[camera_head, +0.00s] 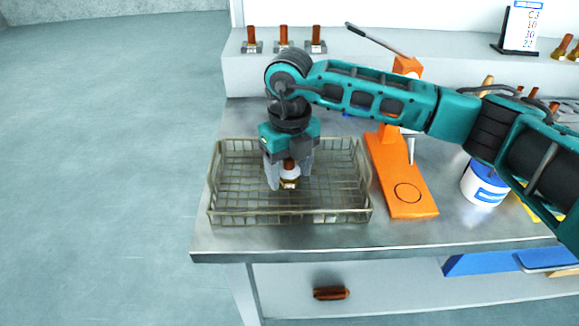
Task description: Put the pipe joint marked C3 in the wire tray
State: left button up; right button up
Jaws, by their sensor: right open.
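The wire tray (222,200) is a rectangular mesh basket near the left end of the metal bench. My right gripper (288,180) points down over the middle of the tray, with its fingers apart. A pipe joint (289,182) with a brown stem and a pale and brass-coloured lower part is between the fingers, inside the tray's outline. I cannot read any mark on it, nor tell whether it touches the tray floor or the fingers. My left gripper does not show.
Several similar pipe joints (283,40) stand on the back ledge. A sign (521,27) reading C3 with numbers stands at the back right. An orange press (401,185) is right of the tray, then a white tub (484,187). The bench's front strip is clear.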

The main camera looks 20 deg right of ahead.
jog(key=shift+r, duration=0.3)
notch_tip(320, 180, up, 12)
jog(key=shift+f, duration=0.1)
dwell(0.6)
